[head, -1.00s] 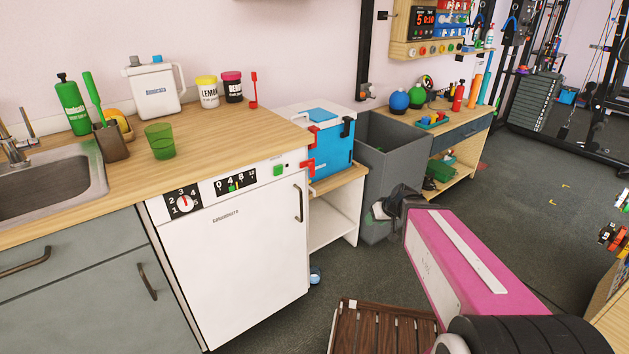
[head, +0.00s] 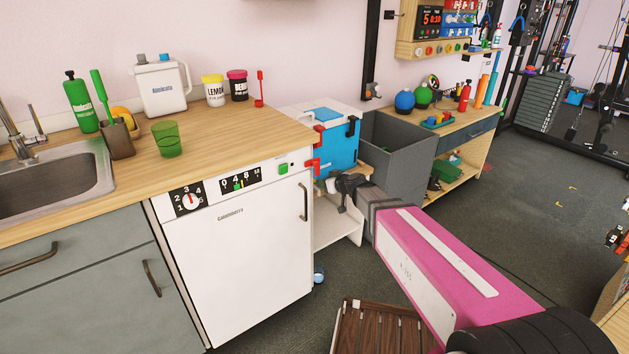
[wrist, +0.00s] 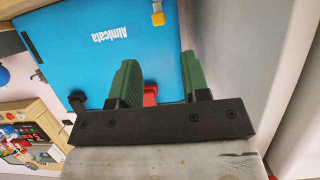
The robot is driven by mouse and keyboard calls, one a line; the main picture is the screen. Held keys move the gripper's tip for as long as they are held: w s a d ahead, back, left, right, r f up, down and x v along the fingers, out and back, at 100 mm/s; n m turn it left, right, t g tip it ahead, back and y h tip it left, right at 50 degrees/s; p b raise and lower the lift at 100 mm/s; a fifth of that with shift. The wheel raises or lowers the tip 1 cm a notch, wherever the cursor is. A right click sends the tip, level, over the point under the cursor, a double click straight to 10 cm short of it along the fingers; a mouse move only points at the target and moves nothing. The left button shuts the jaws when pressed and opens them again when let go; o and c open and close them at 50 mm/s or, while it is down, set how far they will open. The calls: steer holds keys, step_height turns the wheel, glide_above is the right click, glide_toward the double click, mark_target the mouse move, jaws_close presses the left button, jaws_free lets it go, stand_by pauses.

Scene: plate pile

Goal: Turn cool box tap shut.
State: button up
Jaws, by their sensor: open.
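The cool box (head: 335,152) is blue with a white lid and stands on a low white shelf unit past the dishwasher. Its blue face (wrist: 85,50) fills much of the wrist view, with white lettering. A small yellow-and-white piece (wrist: 157,17) low on that face looks like the tap; I cannot tell its setting. A red part (wrist: 150,95) shows between the finger bases. My gripper (wrist: 158,62) has green fingers spread apart with nothing held, facing the box. In the head view my gripper (head: 346,186) is in front of the box's lower part, hiding some of it.
A grey bin (head: 400,150) stands close to the right of the box. The dishwasher (head: 240,260) and wooden counter (head: 230,135) are on the left. A slatted wooden stool (head: 380,328) is on the floor below my arm. Open floor lies to the right.

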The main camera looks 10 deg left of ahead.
steer(key=x, duration=0.9)
steer(key=shift+f, duration=0.1)
steer(key=shift+s, duration=0.1)
jaws_close()
